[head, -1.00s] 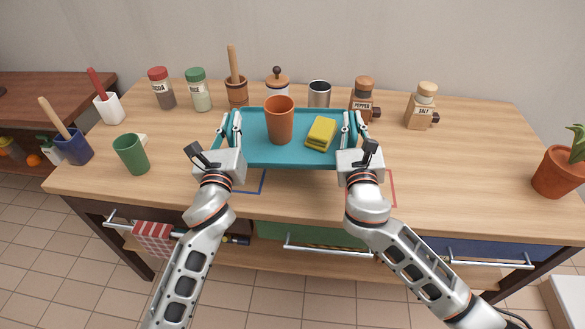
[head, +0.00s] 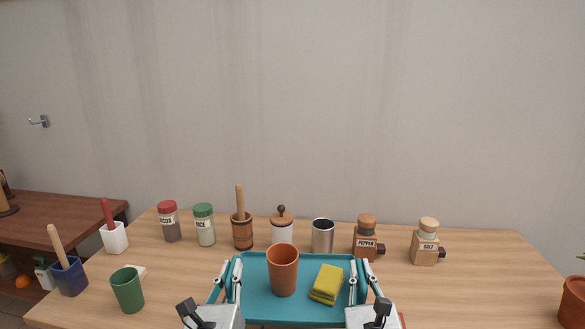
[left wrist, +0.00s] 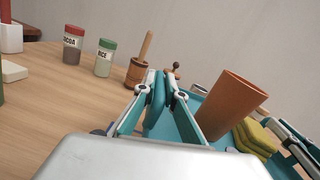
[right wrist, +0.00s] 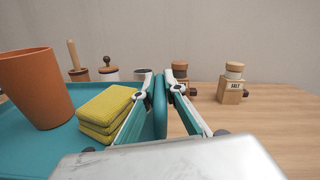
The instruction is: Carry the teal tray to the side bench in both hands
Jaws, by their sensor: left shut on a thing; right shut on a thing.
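The teal tray (head: 262,304) is held level between my two grippers at the front of the wooden table. A terracotta-coloured cup (head: 283,270) stands upright on it, left of a stack of yellow sponges (head: 327,284). My left gripper (head: 236,279) is shut on the tray's left edge, and the left wrist view shows its fingers (left wrist: 166,95) either side of the rim. My right gripper (head: 363,281) is shut on the right edge, with the rim between its fingers (right wrist: 160,95) in the right wrist view. Whether the tray touches the table is hard to tell.
Behind the tray stand the cocoa jar (head: 169,222), rice jar (head: 204,225), mortar (head: 242,232), metal cup (head: 322,236), pepper mill (head: 367,240) and salt mill (head: 427,243). A green cup (head: 127,290) stands left. A darker side bench (head: 60,215) is at far left.

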